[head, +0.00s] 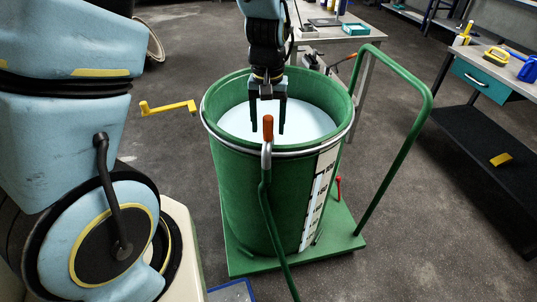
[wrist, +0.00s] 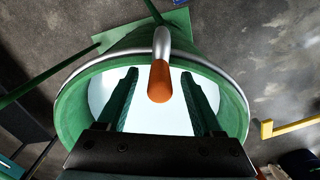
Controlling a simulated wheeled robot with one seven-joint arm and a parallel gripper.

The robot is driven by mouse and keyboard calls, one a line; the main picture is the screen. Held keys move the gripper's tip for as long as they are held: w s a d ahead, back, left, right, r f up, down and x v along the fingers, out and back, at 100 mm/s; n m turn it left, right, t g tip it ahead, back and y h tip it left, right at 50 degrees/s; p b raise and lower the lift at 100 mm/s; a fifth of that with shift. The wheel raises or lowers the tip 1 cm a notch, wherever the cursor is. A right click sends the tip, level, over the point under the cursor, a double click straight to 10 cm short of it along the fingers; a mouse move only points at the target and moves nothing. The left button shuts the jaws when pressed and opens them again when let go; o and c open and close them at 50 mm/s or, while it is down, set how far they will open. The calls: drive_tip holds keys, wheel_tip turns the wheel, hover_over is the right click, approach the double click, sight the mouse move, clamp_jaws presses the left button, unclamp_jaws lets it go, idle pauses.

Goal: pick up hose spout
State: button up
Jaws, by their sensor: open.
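The hose spout has an orange end (head: 268,128) on a grey bent pipe (head: 266,155), hooked over the near rim of the green drum (head: 235,200). A green hose runs down the drum's outside from it. My gripper (head: 268,131) is open and points down over the drum's mouth, close to the spout. In the wrist view the orange end (wrist: 159,82) shows between the two dark fingers of my gripper (wrist: 158,74), with a gap on each side. Neither finger appears to touch it. The exact height of the fingertips against the spout is hard to tell.
The drum holds pale liquid (head: 300,120) and stands on a green trolley (head: 345,235) with a tall handle (head: 400,160) at right. A yellow crank (head: 168,107) is left of the drum. Workbenches (head: 485,75) stand at right and behind. Open floor lies between.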

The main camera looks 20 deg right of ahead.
sight(268, 135)
drive_tip(key=shift+w+f+p, duration=0.1)
drive_tip(key=shift+f+p, duration=0.5)
drive_tip(key=shift+f, duration=1.45)
clamp_jaws()
drive_tip(key=shift+d+r, duration=0.1)
